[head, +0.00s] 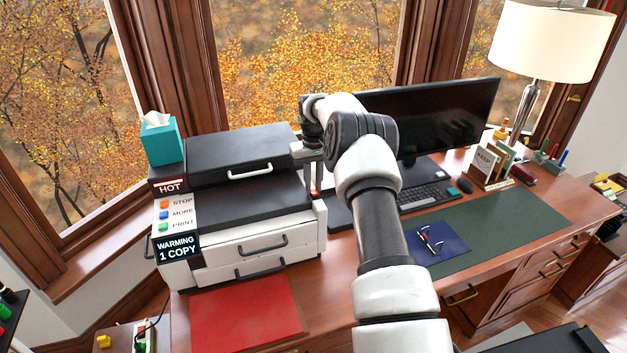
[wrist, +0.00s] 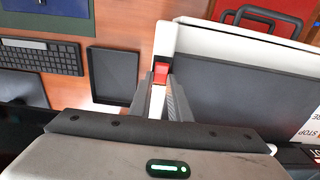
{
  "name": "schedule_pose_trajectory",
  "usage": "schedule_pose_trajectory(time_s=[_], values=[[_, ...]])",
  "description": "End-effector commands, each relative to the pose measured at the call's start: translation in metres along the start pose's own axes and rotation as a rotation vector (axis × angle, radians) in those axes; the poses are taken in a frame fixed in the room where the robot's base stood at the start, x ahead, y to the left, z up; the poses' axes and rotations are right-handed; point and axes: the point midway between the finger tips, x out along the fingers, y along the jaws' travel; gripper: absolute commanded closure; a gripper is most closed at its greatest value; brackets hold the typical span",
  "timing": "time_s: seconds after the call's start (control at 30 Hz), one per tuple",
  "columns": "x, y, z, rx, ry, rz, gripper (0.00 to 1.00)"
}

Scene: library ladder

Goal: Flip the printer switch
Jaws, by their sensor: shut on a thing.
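The printer (head: 262,222) is a white and dark grey box on the desk at the left of the head view. Its panel shows HOT, and its display (head: 177,248) reads WARMING 1 COPY. The red switch (wrist: 160,70) sits on a white strip at the printer's side edge in the wrist view. My gripper (wrist: 161,88) is at that edge, with its two fingers on either side of the switch, shut on it. In the head view my gripper (head: 315,182) points down at the printer's right side. My fingers partly hide the switch, and its tilt cannot be told.
A teal tissue box (head: 162,142) stands on the printer's back left. A black tray (wrist: 112,75) and the keyboard (head: 426,196) lie beside the printer, with the monitor (head: 440,115) behind. A red mat (head: 245,312) lies in front. The green desk pad (head: 490,232) is mostly clear.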

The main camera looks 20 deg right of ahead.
Motion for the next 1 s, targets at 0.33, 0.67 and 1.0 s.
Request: schedule_pose_trajectory(time_s=[0.33,0.67,1.0], values=[[-0.001,0.0,0.0,0.0,0.002,0.0,0.64],[-0.003,0.0,0.0,0.0,0.002,0.0,0.64],[-0.064,0.0,-0.001,-0.001,0.006,0.002,0.64]])
